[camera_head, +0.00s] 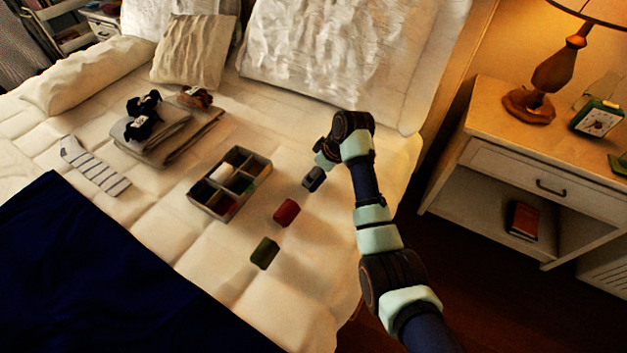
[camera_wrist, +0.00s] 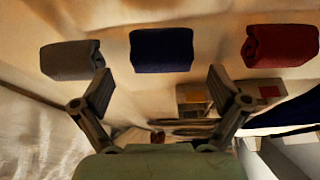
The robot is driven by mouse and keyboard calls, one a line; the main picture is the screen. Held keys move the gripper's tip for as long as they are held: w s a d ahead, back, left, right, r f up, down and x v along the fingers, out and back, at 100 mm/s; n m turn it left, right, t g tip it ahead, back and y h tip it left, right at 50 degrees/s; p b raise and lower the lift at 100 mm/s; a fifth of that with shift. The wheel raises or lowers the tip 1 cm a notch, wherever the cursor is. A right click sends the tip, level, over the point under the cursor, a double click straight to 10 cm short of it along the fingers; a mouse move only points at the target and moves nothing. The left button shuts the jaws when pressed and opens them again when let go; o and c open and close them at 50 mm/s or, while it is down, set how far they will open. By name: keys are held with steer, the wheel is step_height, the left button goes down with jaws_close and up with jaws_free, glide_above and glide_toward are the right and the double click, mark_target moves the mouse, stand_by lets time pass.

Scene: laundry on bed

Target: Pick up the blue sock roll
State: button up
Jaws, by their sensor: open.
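The blue sock roll (camera_wrist: 162,50) lies on the bed in the upper middle of the wrist view, between a grey sock roll (camera_wrist: 71,60) and a red sock roll (camera_wrist: 280,46). In the head view the blue roll (camera_head: 314,180) is just below my gripper (camera_head: 322,162), partly covered by it. The red roll (camera_head: 286,212) is nearer the camera. In the wrist view my gripper (camera_wrist: 163,86) is open and empty, its fingers spread wide, with the blue roll showing beyond the gap between them. I cannot tell the grey roll apart in the head view.
A divided box (camera_head: 207,211) with a few items stands left of the rolls. A green sock roll (camera_head: 264,253) lies nearer the camera. Folded clothes (camera_head: 165,139) and a striped sock (camera_head: 95,170) lie farther left. The nightstand (camera_head: 545,150) is right of the bed.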

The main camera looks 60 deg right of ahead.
steer(key=b+x, duration=0.1)
steer(key=x, duration=0.2)
steer(key=b+x, duration=0.1)
steer(key=shift+s+a+f+b, duration=0.2)
steer(key=shift+f+b, duration=0.1)
steer(key=shift+f, duration=0.2)
steer(key=shift+w+r, duration=0.1)
steer(key=shift+w, duration=0.05)
steer(key=c, duration=1)
